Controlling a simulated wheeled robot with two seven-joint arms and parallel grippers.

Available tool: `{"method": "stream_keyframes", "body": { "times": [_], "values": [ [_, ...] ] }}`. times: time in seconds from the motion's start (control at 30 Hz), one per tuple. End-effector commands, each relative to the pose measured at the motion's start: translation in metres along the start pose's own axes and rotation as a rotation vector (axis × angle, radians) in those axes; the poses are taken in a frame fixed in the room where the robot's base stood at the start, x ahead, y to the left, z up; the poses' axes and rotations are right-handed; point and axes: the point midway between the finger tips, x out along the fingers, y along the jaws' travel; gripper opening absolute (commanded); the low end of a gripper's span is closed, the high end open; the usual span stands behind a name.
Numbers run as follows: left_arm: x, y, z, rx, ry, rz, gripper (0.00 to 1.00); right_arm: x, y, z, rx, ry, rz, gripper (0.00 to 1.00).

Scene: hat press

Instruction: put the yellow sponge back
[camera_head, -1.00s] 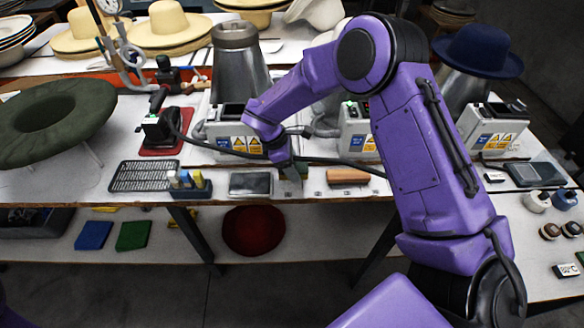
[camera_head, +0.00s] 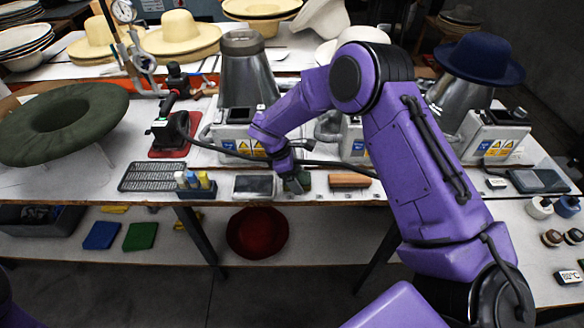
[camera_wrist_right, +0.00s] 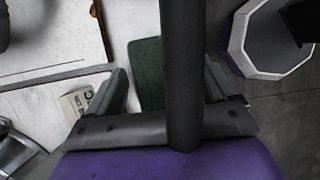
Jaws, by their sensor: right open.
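Two small yellow pieces lie on the lower shelf, one at the left (camera_head: 113,208) and one by the table leg (camera_head: 187,222). The table edge partly hides them, and I cannot tell which is the yellow sponge. A blue sponge (camera_head: 101,235) and a green sponge (camera_head: 140,236) lie flat near them. My right gripper (camera_head: 297,184) points down at the upper table's front edge, over a dark green block that also shows in the right wrist view (camera_wrist_right: 147,68). Its fingers are apart, and a dark bar crosses that view. I see no contact with the block. My left gripper is out of view.
A brown block (camera_head: 350,180) and a dark grey pad (camera_head: 254,186) flank the right gripper. A bottle rack (camera_head: 195,186), a perforated tray (camera_head: 152,176) and a green hat (camera_head: 60,122) stand to the left. A red round piece (camera_head: 257,233) lies on the lower shelf.

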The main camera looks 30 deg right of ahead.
Motion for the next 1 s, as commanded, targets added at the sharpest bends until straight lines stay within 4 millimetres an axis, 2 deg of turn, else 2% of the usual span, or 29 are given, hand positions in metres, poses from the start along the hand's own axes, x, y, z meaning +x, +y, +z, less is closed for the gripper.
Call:
{"method": "stream_keyframes", "body": {
  "times": [0.3, 0.43, 0.6, 1.0],
  "values": [
    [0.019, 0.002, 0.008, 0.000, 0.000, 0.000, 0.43, -0.077, 0.001, -0.001, 0.000, 0.004, 0.005, 0.85],
    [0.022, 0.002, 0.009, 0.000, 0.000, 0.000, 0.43, -0.099, 0.001, 0.000, 0.001, 0.001, 0.003, 0.85],
    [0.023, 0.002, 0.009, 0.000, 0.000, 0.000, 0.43, -0.109, 0.000, 0.000, 0.000, 0.001, 0.002, 0.85],
    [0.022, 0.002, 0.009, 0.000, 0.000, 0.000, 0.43, -0.109, 0.000, 0.001, 0.000, 0.001, 0.001, 0.85]
  ]
}}
